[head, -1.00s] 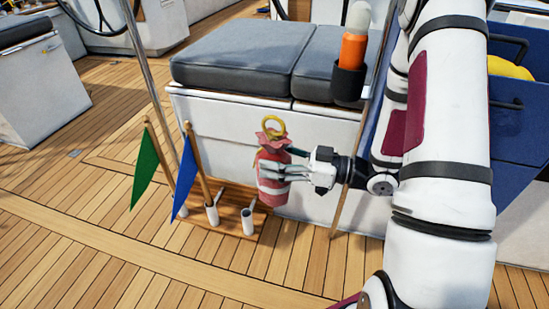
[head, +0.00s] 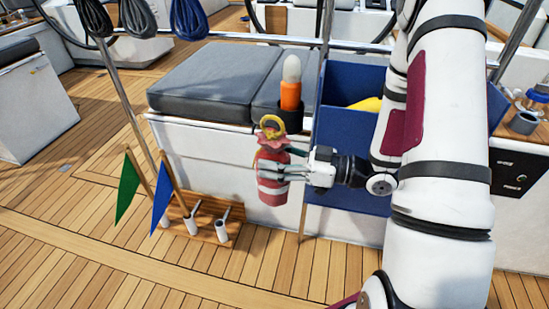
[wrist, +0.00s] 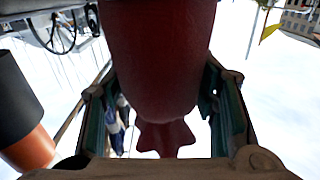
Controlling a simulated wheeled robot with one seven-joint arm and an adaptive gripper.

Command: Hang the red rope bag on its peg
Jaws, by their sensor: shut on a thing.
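The red rope bag (head: 270,180) is upright, with a white band, a gathered frilled neck and a yellow ring (head: 272,123) at its top. My gripper (head: 284,173) is shut on the bag's side, coming from the right, and holds it in front of the white seat locker, above the deck. In the wrist view the bag (wrist: 160,60) fills the space between my fingers, its frilled neck pointing down in the picture. I cannot make out a peg for the bag in these frames.
Dark rope coils (head: 138,18) hang at a metal rail, top left. Grey cushions (head: 210,82) lie on the locker, with an orange flashlight-like thing (head: 290,92) in a dark holder. A blue bin (head: 345,125) stands behind my gripper. Green and blue flags stand in a wooden rack (head: 215,225).

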